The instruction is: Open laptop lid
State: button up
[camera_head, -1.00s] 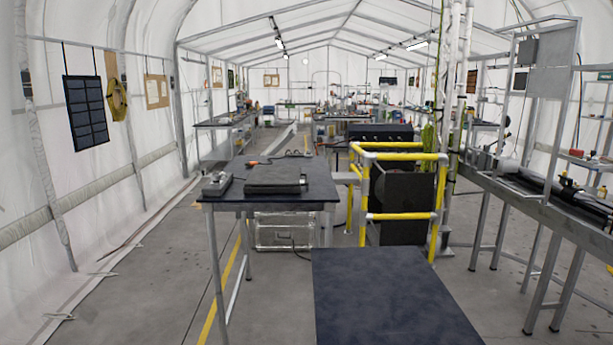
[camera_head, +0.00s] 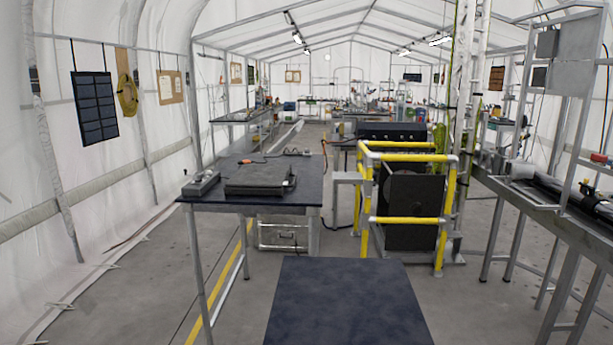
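A dark, closed laptop-like case (camera_head: 260,178) lies flat on the dark-topped table (camera_head: 296,194) ahead of me, left of centre. Its lid is down, and dark fittings show at its right end. My gripper and arm are not in this view.
A grey box-shaped device (camera_head: 201,184) sits left of the laptop, and an orange-handled tool (camera_head: 250,161) lies behind it. A yellow rail frame (camera_head: 404,219) stands right of the table. Bare floor (camera_head: 130,300) lies at left.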

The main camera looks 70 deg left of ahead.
aim_at(250, 175)
jog(key=u, duration=0.05)
jog(key=i, duration=2.55)
jog(key=u, duration=2.5)
